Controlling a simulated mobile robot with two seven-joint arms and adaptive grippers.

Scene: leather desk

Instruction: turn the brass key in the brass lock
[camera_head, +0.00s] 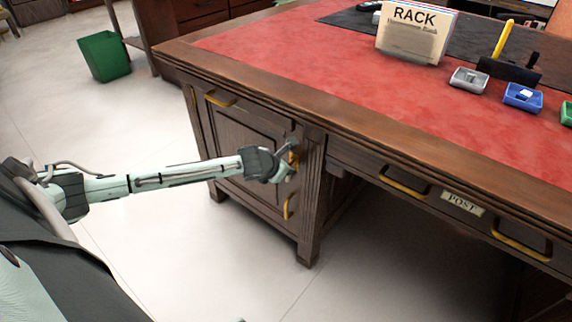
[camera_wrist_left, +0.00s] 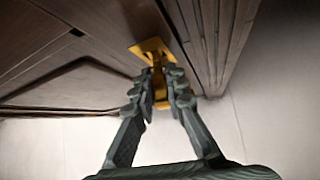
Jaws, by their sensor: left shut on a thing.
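The brass lock (camera_wrist_left: 150,46) is a square brass plate on the dark wooden cabinet door, near the desk's corner post. The brass key (camera_wrist_left: 160,90) stands out from it, between the fingers of my left gripper (camera_wrist_left: 166,92). That gripper is shut on the key, with its bow showing between the fingertips. In the head view my left gripper (camera_head: 287,168) is at the cabinet door, and a bit of the brass lock (camera_head: 293,157) shows beside it. How far the key is turned is hard to tell. My right gripper is not in view.
The desk's red leather top (camera_head: 290,65) holds a paper rack (camera_head: 415,32) and small trays, including a blue one (camera_head: 523,97). Brass handles are on the cabinet door (camera_head: 288,206) and drawers (camera_head: 404,182). A green bin (camera_head: 104,56) stands on the pale floor, clear at left.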

